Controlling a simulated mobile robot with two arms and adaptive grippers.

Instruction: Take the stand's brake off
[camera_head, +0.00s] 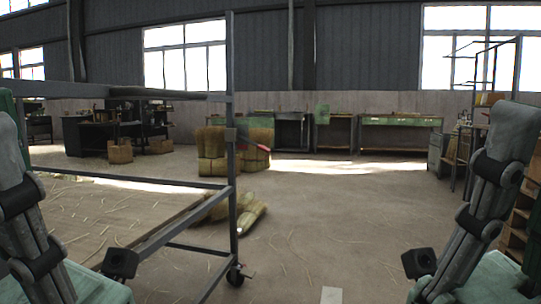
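The stand (233,190) is a grey metal frame at the left. Its near right post is upright, with rails running left. A block (230,134) sits on the post, and a thin reddish piece (256,146) shows just right of it; I cannot tell whether this is the brake. A dark caster (235,275) is at the post's foot, with a small piece sticking out to the right. Its brake position is too small to tell. My arms show at the left and right edges, apart from the post. I cannot make out either gripper.
Straw bundles (218,166) stand behind the post, and more straw (240,218) lies on the floor beside it. Green workbenches (400,122) line the back wall. Shelving (514,232) stands at the right edge. The floor (340,220) right of the stand is mostly clear, with loose straws.

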